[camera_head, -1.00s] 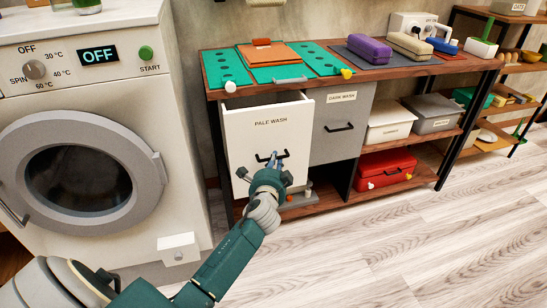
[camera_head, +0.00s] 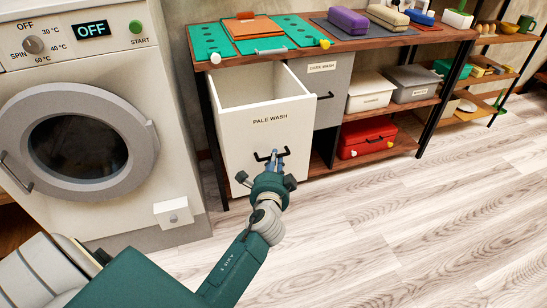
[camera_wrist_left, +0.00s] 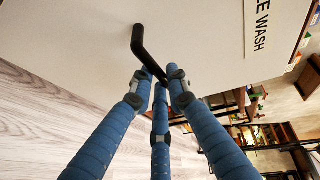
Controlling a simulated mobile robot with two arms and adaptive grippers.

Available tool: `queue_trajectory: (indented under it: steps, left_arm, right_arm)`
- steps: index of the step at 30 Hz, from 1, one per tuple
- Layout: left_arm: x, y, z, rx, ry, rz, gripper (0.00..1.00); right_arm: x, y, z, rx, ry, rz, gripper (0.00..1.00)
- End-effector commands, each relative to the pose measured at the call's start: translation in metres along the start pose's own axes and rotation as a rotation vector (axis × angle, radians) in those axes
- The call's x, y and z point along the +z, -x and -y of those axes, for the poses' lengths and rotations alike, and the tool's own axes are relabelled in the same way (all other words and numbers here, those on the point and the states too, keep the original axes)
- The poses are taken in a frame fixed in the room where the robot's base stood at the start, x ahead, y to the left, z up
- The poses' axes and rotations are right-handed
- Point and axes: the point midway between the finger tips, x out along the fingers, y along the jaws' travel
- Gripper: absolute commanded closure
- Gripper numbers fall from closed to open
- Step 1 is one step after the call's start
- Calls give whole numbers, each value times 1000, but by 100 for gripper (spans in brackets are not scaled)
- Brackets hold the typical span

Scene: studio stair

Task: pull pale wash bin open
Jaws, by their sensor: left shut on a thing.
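The pale wash bin (camera_head: 262,137) is a white drawer-like bin labelled "PALE WASH". It stands well out from the shelf unit, and its inside shows empty in the part I can see. My left gripper (camera_head: 272,162) is at the black handle (camera_head: 261,156) on its front. In the left wrist view, the blue fingers (camera_wrist_left: 160,80) are closed around one end of the handle (camera_wrist_left: 145,45), with the white bin front (camera_wrist_left: 70,50) behind. My right gripper is not in view.
The grey dark wash bin (camera_head: 333,88) sits shut beside it. A washing machine (camera_head: 80,130) stands at the left. Lidded boxes and a red case (camera_head: 366,137) fill the shelves. The wooden floor (camera_head: 400,235) at the right is clear.

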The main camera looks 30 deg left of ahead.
Motion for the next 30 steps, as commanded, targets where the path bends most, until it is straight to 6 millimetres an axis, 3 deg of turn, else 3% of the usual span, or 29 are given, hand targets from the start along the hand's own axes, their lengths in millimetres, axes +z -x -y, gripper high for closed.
queue_trajectory:
  steps: [5,6,9,20,23,30]
  left_arm:
    - [0,0,-1,2,1,0,100]
    - [0,0,-1,2,1,0,83]
    - [0,0,-1,2,1,0,65]
    - [0,4,-1,2,1,0,65]
    - [0,16,-2,4,3,0,65]
    - [0,67,-2,5,3,-1,65]
  right_arm:
    - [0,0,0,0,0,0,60]
    - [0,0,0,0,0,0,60]
    - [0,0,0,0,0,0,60]
    - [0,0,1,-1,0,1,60]
    - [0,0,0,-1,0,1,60]
    - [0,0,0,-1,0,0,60]
